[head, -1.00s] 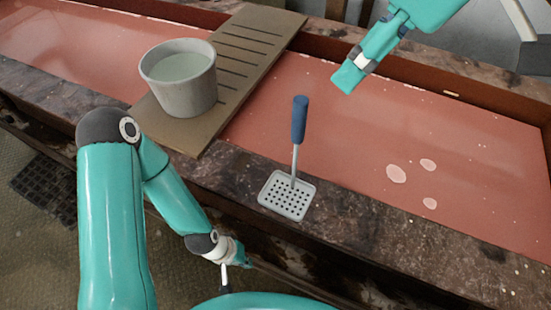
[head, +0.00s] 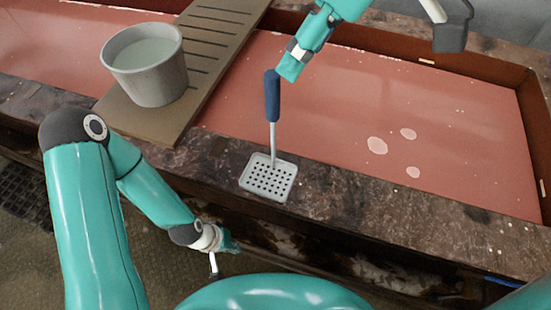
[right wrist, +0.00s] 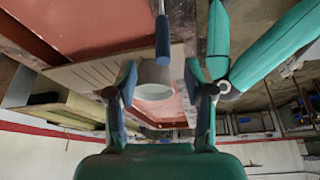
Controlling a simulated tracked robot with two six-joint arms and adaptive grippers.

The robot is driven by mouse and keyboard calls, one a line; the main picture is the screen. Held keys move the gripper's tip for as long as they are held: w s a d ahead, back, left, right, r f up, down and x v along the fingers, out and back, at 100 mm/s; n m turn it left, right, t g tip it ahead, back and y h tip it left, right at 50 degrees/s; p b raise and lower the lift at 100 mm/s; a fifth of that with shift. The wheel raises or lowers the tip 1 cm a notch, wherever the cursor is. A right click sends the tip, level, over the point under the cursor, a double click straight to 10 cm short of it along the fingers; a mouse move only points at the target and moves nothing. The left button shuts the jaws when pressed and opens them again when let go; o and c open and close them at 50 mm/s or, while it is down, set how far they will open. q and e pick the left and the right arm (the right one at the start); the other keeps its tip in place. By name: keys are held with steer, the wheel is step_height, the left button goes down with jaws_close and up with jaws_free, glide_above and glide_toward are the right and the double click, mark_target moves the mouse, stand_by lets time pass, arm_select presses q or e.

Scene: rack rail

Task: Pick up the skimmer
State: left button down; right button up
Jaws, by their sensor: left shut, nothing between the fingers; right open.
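The skimmer (head: 268,179) has a blue handle, a thin grey shaft and a square grey head with holes. Its head rests on the dark stone ledge and its handle stands up, nearly vertical. My right gripper (head: 288,70) is open and empty, close to the right of the handle's top in the head view. In the right wrist view, the blue handle (right wrist: 162,40) shows ahead, between the directions of the two spread fingers (right wrist: 160,82); whether they touch it cannot be told. My left gripper (head: 228,241) is shut and empty, low in front of the ledge.
A grey bucket (head: 150,82) of pale liquid stands on a slotted brown board (head: 212,62) laid across the trough, left of the skimmer. The trough's reddish surface (head: 450,130) has several pale patches. The stone ledge (head: 350,205) is clear right of the skimmer.

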mark_target(268, 102)
steer(key=shift+a+b+x, duration=0.2)
steer(key=shift+b+x, duration=0.25)
steer(key=shift+x, duration=2.65)
steer(key=shift+a+b+x, duration=0.15)
steer(key=shift+b+x, duration=0.3)
steer(key=shift+x, duration=2.6)
steer(key=shift+s+r, duration=0.1)
steer(key=shift+r, duration=0.05)
jaws_close()
